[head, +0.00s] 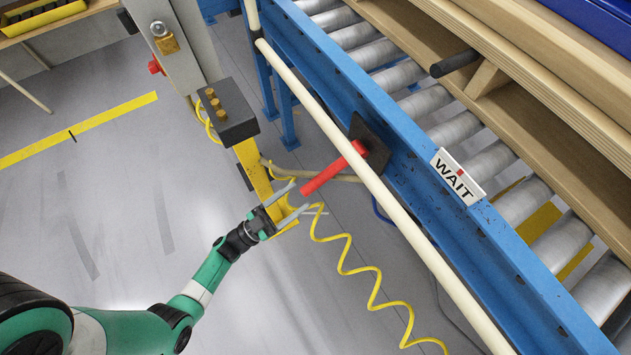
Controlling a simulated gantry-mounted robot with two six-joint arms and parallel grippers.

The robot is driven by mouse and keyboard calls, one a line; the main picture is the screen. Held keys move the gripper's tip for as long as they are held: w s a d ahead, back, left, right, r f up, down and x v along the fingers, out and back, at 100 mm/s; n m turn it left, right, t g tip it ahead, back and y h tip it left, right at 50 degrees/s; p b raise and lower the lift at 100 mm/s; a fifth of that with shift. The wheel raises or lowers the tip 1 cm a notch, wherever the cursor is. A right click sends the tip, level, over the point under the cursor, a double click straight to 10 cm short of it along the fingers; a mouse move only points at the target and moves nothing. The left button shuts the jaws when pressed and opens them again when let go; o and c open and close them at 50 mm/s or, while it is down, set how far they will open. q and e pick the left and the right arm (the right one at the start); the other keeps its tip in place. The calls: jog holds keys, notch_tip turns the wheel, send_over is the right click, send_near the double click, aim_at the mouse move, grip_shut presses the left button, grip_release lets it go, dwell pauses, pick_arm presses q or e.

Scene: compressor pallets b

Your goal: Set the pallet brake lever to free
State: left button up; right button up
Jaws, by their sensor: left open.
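The brake lever (323,177) has a red handle and comes out of a dark square plate (370,142) on the side of the blue conveyor rail. The handle slants down to the left from the plate, passing behind a cream rail. My left gripper (296,197) is open, its two thin fingers pointing right toward the lever's free end. The fingertips look close to the handle's end; I cannot tell whether they touch it. A white sign reading "WAIT" (458,177) is on the rail, right of the lever. My right gripper is not in view.
A long cream rail (390,208) runs along the blue conveyor frame (415,165). A yellow post (256,170) and dark box (228,110) stand behind my gripper. A coiled yellow hose (345,255) hangs below it. A wooden pallet (545,75) rests on the rollers. Open floor lies left.

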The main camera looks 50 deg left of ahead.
aim_at(316, 183)
pick_arm(q)
jog(key=b+x, duration=0.1)
jog(key=x, duration=0.6)
jog(key=shift+w, duration=0.15)
grip_shut()
dwell(1.1)
